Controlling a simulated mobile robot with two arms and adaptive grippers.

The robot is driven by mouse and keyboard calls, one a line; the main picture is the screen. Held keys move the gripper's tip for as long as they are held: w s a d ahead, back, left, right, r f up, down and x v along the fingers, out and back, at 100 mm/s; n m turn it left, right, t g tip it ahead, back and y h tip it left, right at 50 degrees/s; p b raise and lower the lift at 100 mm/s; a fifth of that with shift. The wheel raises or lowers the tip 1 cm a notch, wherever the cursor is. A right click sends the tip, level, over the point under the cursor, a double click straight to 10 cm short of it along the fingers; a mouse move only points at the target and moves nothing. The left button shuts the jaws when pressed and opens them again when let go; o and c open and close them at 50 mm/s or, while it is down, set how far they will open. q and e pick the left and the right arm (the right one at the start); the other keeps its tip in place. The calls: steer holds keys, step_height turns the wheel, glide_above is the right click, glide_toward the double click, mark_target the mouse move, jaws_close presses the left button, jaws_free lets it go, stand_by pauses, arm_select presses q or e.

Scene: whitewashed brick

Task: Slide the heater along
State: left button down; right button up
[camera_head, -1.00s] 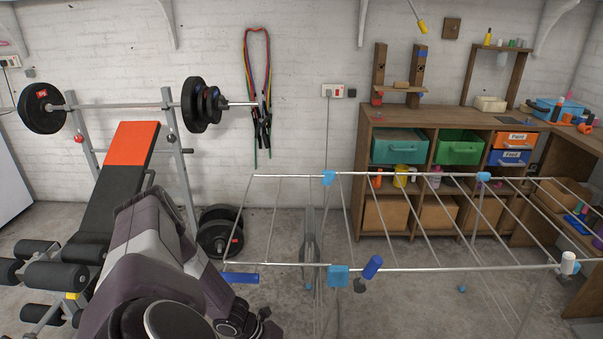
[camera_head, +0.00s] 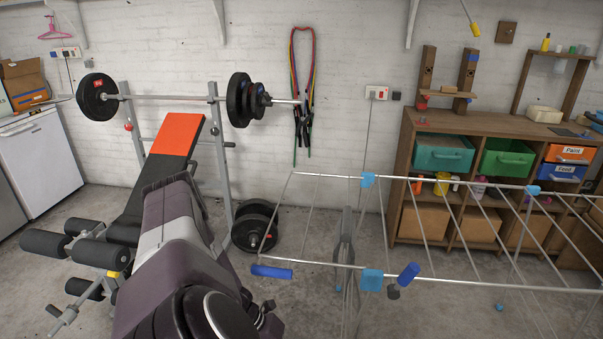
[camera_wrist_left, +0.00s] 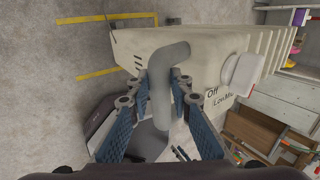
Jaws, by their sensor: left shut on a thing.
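The heater (camera_wrist_left: 215,45) shows in the left wrist view as a cream ribbed body with a grey curved handle (camera_wrist_left: 160,85), a pale knob (camera_wrist_left: 241,70) and the words "Off" and "Low". My left gripper (camera_wrist_left: 158,98) is shut on that handle, with a blue-padded finger on each side. In the head view the heater is not visible, and my left arm covers the lower middle. My right gripper is in neither view.
A weight bench (camera_head: 172,165) with a barbell stands at the left of the head view. A drying rack (camera_head: 330,264) spans the right, before a wooden workbench (camera_head: 405,150). Weight plates (camera_head: 252,232) sit by the wall. Yellow lines (camera_wrist_left: 105,18) mark the floor near the heater.

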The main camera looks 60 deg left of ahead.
arm_select(q)
steer(key=s+a+b, duration=0.8)
steer(key=s+a, duration=0.2)
steer(key=s, duration=0.3)
steer(key=shift+a, duration=0.3)
steer(key=c, duration=1.7)
jaws_free()
steer(key=shift+d, duration=0.1)
steer(key=shift+o, duration=0.2)
steer(key=v, duration=0.8)
